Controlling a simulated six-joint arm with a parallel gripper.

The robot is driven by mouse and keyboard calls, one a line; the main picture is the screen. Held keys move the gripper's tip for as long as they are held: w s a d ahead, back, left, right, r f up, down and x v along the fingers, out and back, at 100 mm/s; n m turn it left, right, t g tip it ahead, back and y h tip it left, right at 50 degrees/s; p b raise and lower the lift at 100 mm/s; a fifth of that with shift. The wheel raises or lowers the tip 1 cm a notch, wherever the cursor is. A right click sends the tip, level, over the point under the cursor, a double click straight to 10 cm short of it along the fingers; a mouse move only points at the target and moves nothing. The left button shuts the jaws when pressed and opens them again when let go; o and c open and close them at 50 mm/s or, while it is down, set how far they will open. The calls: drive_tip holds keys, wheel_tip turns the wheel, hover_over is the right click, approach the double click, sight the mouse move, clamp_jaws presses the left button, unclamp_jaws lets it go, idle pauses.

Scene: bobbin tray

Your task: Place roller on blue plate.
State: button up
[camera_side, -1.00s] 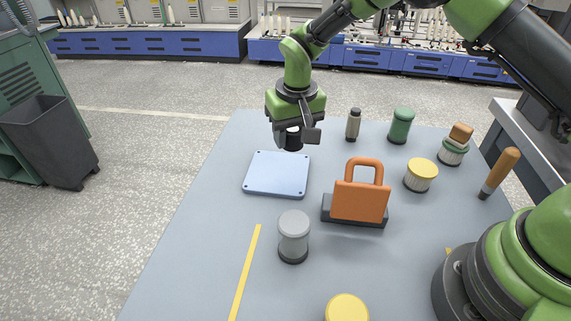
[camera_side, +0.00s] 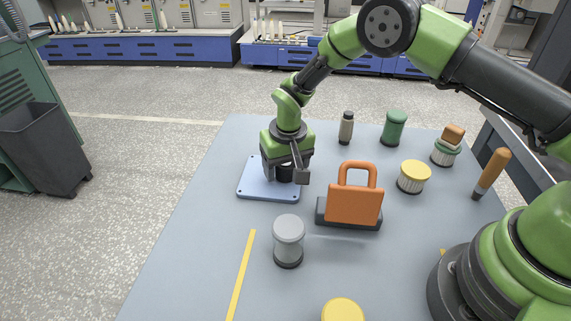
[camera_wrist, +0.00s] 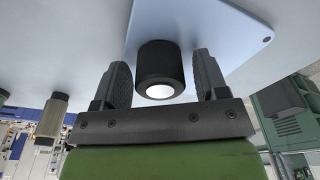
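The roller is a short black cylinder with a bright hole in its end. It shows in the side view (camera_side: 285,173) and in the wrist view (camera_wrist: 159,65). It appears to stand upright on the light blue plate (camera_side: 256,188), which also shows in the wrist view (camera_wrist: 215,28). My gripper (camera_side: 287,176) is low over the plate. In the wrist view the two fingers of my gripper (camera_wrist: 163,80) are on either side of the roller, with a narrow gap on each side, so it looks open around it. The roller's contact with the plate is partly hidden.
An orange padlock-shaped block (camera_side: 354,204) on a dark base stands right of the plate. A grey-topped cylinder (camera_side: 289,240) is in front. A small bottle (camera_side: 346,127), green spool (camera_side: 394,128), yellow-topped spool (camera_side: 413,177) and wooden-handled tool (camera_side: 491,173) stand behind and right. The left table is clear.

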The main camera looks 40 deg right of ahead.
drive_tip(key=r, duration=0.4)
drive_tip(key=s+r, duration=0.1)
drive_tip(key=r, duration=0.7)
drive_tip(key=shift+s+a+r, duration=0.15)
drive_tip(key=shift+s+r, duration=0.05)
drive_tip(key=shift+s, duration=0.05)
wheel_tip(320, 180, up, 10)
drive_tip(key=t, duration=0.1)
hover_over(289, 166)
drive_tip(key=s+d, duration=0.2)
drive_tip(key=s, duration=0.3)
drive_tip(key=s+d+r+t, duration=0.1)
drive_tip(key=s+r, duration=0.1)
drive_tip(key=s, duration=0.4)
drive_tip(key=s+d+r+t+y, duration=0.1)
drive_tip(key=s+r+t, duration=0.1)
drive_tip(key=s, duration=0.5)
drive_tip(key=s+d+r+m+t+y, duration=0.1)
drive_tip(key=s+r, duration=0.2)
drive_tip(key=s, duration=0.4)
drive_tip(key=shift+t, duration=0.4)
